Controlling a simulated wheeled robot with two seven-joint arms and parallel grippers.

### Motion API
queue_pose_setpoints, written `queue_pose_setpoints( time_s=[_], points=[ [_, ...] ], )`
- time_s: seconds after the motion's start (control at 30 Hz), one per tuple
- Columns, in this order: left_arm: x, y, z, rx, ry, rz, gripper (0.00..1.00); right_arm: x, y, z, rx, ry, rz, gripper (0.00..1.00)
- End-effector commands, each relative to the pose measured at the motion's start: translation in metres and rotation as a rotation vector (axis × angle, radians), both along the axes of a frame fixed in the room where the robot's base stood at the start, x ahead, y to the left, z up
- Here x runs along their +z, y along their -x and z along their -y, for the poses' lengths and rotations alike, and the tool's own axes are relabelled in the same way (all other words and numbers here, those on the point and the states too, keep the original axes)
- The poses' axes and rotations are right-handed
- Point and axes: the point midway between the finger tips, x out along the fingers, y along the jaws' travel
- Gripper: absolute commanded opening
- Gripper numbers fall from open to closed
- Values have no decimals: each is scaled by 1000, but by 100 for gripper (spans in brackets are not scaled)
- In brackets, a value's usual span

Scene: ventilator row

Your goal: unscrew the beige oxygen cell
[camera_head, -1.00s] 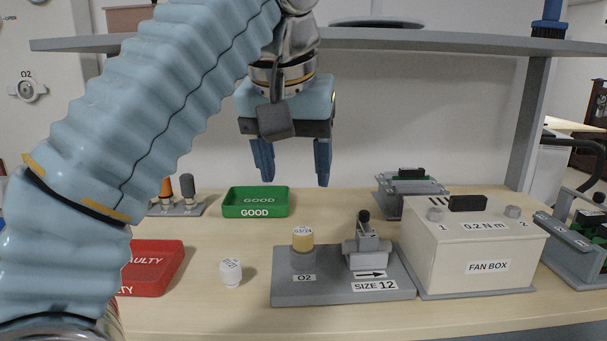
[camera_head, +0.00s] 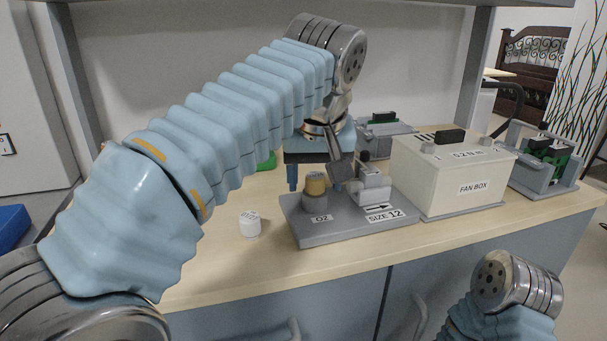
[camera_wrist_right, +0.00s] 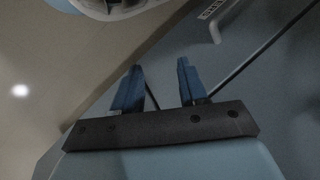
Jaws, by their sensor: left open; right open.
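The beige oxygen cell (camera_head: 315,183) stands upright in the socket labelled O2 on the grey fixture (camera_head: 330,231). My left gripper (camera_head: 315,184) is open and low, pointing down, with one finger on each side of the cell in the head view. I cannot tell whether the fingers touch it or are just behind it. My right gripper (camera_wrist_right: 157,82) is open and empty in the right wrist view, with cabinet fronts beyond it. A white cylindrical piece (camera_head: 250,223) stands on the bench left of the fixture.
The lever clamp (camera_head: 373,188) stands on the fixture just right of the cell. The fan box (camera_head: 450,180) is further right. The green tray (camera_head: 267,162) is mostly hidden by my left arm. The bench front (camera_head: 230,275) is clear. A cabinet handle (camera_head: 420,318) sticks out below.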

Motion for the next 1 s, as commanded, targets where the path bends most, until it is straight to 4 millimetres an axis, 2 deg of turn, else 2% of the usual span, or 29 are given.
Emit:
queue_pose_setpoints(
  time_s=[0.17, 0.53, 0.57, 0.73, 0.87, 1.0],
  points=[
    [0, 0, 0, 0, 0, 0, 61, 0, 0, 0, 0, 0, 0, 43],
    [0, 0, 0, 0, 0, -1, 5, 0, 0, 0, 0, 0, 0, 43],
    [0, 0, 0, 0, 0, -1, 31, 0, 0, 0, 0, 0, 0, 43],
    [0, 0, 0, -1, -1, -2, 5, 0, 0, 0, 0, 0, 0, 43],
    [-1, 0, 1, 66, -2, -1, 5, 0, 0, 0, 0, 0, 0, 43],
    [-1, -1, 3, 317, -5, 1, 5, 0, 0, 0, 0, 0, 0, 43]
  ],
)
